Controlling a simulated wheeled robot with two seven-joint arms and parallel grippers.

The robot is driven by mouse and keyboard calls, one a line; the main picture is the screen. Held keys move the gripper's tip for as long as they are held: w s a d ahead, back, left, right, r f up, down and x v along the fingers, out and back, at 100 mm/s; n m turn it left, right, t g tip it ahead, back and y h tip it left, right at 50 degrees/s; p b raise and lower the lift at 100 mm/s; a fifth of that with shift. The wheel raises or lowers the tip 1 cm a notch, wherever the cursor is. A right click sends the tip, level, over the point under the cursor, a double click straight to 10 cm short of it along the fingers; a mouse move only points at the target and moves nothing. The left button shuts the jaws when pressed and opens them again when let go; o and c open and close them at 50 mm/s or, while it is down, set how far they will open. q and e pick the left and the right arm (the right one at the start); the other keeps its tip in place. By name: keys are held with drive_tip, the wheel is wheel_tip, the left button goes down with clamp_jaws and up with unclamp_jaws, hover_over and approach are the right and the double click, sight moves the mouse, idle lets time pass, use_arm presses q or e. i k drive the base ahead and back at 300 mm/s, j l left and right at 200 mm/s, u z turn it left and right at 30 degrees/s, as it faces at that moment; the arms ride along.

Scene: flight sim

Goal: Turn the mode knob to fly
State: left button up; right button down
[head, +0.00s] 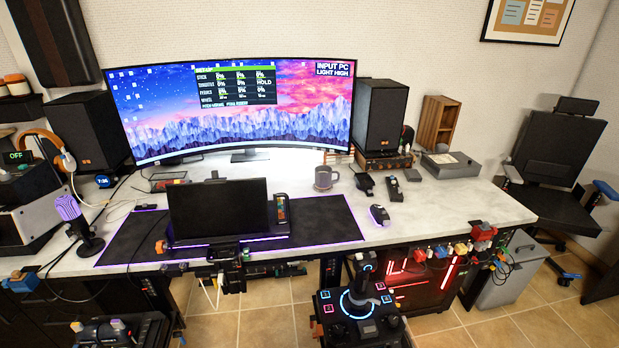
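I cannot pick out the mode knob for certain. A small dark display reading "OFF" (17,156) sits on stacked boxes at the left edge of the desk. A flight stick (362,285) stands on a dark base (335,330) with lit rings and buttons at the bottom centre. Small round controls on this base are too small to read. A throttle unit (118,332) with coloured levers is partly cut off at the bottom left. The curved monitor (240,110) shows a table of percentages and "INPUT PC LIGHT HIGH". Neither of my grippers is in view.
The white desk (430,205) holds a dark panel screen (218,210), a mug (325,178), a mouse (379,214), speakers (380,112) and a purple-lit microphone (75,215). Coloured clips and cables hang along the front edge. A chair (555,165) and a grey bin (508,275) stand right.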

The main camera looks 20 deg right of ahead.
sight(392, 321)
drive_tip(key=z, duration=1.25)
